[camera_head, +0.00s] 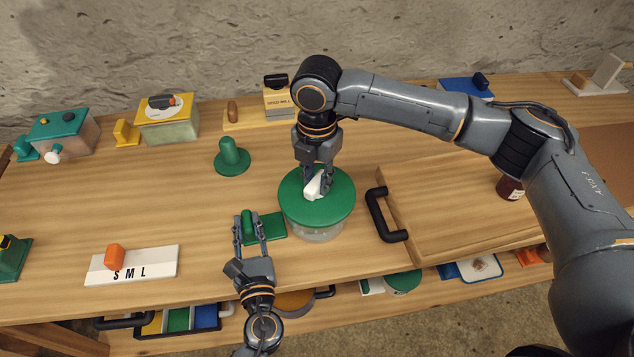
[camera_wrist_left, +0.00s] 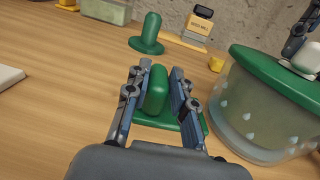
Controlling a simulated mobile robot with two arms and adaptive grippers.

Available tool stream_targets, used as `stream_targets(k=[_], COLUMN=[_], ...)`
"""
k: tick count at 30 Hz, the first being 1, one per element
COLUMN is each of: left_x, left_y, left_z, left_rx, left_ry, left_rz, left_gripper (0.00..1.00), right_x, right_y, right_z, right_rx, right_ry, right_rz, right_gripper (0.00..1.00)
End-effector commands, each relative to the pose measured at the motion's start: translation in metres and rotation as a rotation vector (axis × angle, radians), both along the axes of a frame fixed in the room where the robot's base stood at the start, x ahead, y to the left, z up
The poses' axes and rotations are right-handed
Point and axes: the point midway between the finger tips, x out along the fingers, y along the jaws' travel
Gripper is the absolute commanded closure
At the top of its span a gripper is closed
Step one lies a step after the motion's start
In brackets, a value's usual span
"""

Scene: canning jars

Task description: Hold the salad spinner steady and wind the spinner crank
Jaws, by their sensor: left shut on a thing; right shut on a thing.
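The salad spinner has a green round lid (camera_head: 318,212) over a clear bowl (camera_head: 318,234) and stands upright on the table. In the left wrist view its droplet-marked bowl (camera_wrist_left: 255,115) is at the right. A white crank (camera_head: 313,184) sits on the lid. My right gripper (camera_head: 317,188) comes down from above and is shut on the crank. A green upright handle (camera_wrist_left: 154,90) on a flat green plate (camera_head: 270,226) is left of the bowl. My left gripper (camera_head: 249,222) is shut on this handle, with one finger on each side. Whether the plate joins the bowl is hidden.
A wooden tray or board with a black handle (camera_head: 378,215) lies right of the spinner. A green knob-shaped piece (camera_head: 232,157) stands behind left. An S M L board (camera_head: 132,266) is at the front left. Boxes line the back.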

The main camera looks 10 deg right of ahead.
Motion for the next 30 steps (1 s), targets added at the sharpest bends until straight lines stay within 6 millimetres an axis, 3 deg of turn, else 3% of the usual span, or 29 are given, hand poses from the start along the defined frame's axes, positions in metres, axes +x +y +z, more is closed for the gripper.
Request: stream_targets(k=[11,21,30], left_x=[0.0,0.0,0.0], left_y=[0.0,0.0,0.0], left_z=[0.0001,0.0001,0.0], left_rx=[0.0,0.0,0.0], left_ry=[0.0,0.0,0.0], left_rz=[0.0,0.0,0.0], left_gripper=[1.0,1.0,1.0], right_x=[-0.0001,-0.0002,-0.0001], right_y=[0.0001,0.0002,-0.0002], right_z=[0.0,0.0001,0.0001], right_rx=[0.0,0.002,0.0], right_ry=[0.0,0.001,0.0], right_rz=[-0.046,-0.4,-0.431], right_gripper=[1.0,1.0,1.0])
